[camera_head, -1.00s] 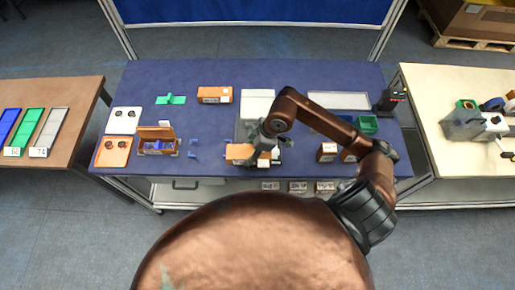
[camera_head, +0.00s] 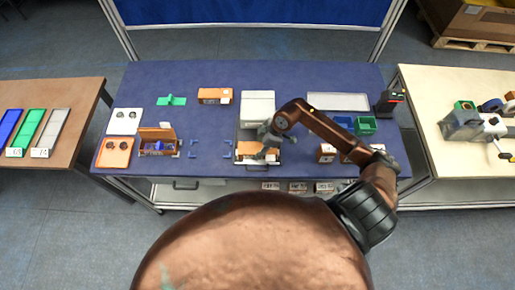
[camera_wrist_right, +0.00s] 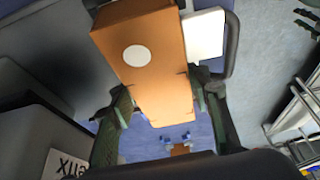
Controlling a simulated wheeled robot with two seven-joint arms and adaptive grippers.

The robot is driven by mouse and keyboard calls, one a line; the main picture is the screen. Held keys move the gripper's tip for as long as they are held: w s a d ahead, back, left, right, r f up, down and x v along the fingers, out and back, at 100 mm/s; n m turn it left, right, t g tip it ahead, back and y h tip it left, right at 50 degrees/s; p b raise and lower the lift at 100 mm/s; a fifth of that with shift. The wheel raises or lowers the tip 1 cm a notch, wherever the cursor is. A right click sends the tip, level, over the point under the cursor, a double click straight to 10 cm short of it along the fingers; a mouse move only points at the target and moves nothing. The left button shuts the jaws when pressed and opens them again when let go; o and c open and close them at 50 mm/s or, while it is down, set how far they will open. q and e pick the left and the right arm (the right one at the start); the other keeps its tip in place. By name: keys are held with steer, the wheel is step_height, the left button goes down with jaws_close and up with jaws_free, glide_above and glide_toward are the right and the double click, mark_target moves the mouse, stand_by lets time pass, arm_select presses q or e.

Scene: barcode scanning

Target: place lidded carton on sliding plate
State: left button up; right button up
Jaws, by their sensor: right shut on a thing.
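My right gripper (camera_head: 266,146) is shut on an orange-brown carton (camera_head: 246,149) at the front middle of the blue table. In the right wrist view the carton (camera_wrist_right: 150,60) sits between the two fingers, with a round white sticker on the face towards the camera. In the head view the carton is over the front part of a grey sliding plate (camera_head: 244,134), in front of a light grey box-shaped station (camera_head: 257,106). I cannot tell whether the carton touches the plate. The gripper hides part of the carton. My left gripper is not in view.
Another carton (camera_head: 214,95) lies at the back. More cartons (camera_head: 325,152) stand right of the gripper, near green (camera_head: 366,125) and blue bins. A black device (camera_head: 388,102) stands at the right edge.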

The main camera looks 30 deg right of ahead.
steer(key=o, duration=1.2)
steer(key=shift+c, duration=0.2)
steer(key=shift+r, duration=0.1)
steer(key=v, duration=1.1)
steer(key=shift+d+r+b, duration=0.15)
steer(key=shift+r+b, duration=0.25)
steer(key=shift+b, duration=0.05)
